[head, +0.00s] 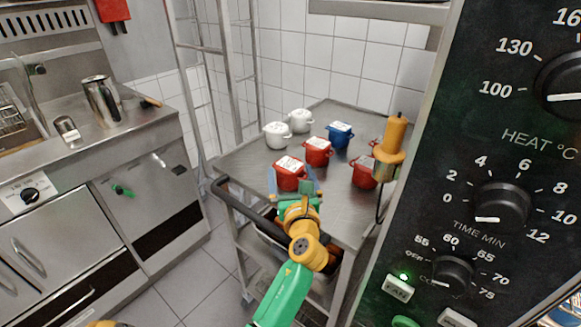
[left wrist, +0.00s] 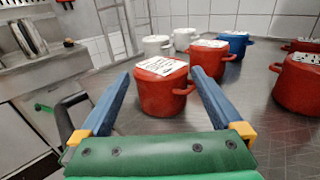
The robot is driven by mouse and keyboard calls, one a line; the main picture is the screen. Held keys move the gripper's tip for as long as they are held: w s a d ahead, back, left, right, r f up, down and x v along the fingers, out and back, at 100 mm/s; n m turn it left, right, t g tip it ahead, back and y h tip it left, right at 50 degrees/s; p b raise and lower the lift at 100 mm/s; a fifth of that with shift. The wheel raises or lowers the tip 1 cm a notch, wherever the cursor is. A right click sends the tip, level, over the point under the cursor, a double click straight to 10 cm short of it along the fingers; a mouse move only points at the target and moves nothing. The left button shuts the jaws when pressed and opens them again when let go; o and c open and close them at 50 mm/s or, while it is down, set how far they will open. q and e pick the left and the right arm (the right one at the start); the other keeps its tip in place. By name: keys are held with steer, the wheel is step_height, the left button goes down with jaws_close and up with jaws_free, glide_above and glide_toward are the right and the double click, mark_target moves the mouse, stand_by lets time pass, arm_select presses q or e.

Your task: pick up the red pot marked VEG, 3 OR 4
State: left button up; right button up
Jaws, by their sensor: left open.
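Several red lidded pots with white labels stand on the steel cart top. The nearest red pot (head: 290,175) is straight ahead of my left gripper (head: 293,187); it fills the middle of the left wrist view (left wrist: 163,97). The gripper is open, its blue fingers on the left and right of this pot; I cannot tell whether they touch it. Another red pot (head: 318,153) stands behind it, and a third red pot (head: 363,172) stands to the right. The label writing is too small to read, so I cannot tell which is marked VEG, 3 OR 4.
Two white pots (head: 276,135) and a blue pot (head: 340,134) stand farther back on the cart top (head: 240,158). An orange-brown cylindrical object (head: 391,140) rises at the right. A dark control panel (head: 480,150) blocks the right side. The cart's dark handle (head: 240,200) runs along its left.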

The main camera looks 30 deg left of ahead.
mark_target(288, 161)
arm_select(q)
steer(key=x, duration=0.6)
steer(key=shift+w+f+b, duration=0.15)
steer(key=shift+b, duration=0.15)
steer(key=c, duration=1.4)
